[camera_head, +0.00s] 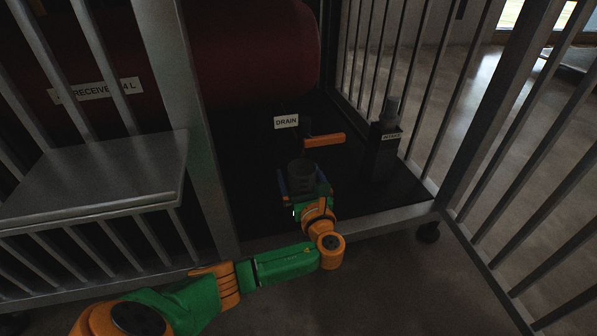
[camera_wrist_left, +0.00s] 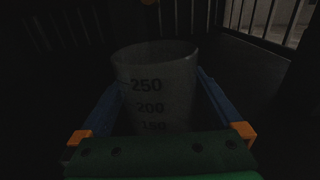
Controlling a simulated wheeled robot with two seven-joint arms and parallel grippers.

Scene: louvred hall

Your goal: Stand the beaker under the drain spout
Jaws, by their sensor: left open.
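The beaker (camera_head: 302,172) stands upright on the dark floor of the caged frame, below the drain handle. In the left wrist view the beaker (camera_wrist_left: 158,85) fills the middle, with its 250, 200 and 150 marks facing me. My left gripper (camera_head: 304,185) is open, with one blue finger on each side of the beaker. I cannot tell whether the fingers touch it. The drain has a white DRAIN label (camera_head: 286,121) and an orange lever handle (camera_head: 324,140) just above and behind the beaker. The spout is too dark to make out clearly. My right gripper is not in view.
A dark post (camera_head: 384,150) with a small label stands right of the beaker. A red tank (camera_head: 250,45) hangs above. Barred panels close in on the left and right, and a grey shelf (camera_head: 100,175) juts out at left. The frame's bottom rail (camera_head: 385,222) runs under my arm.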

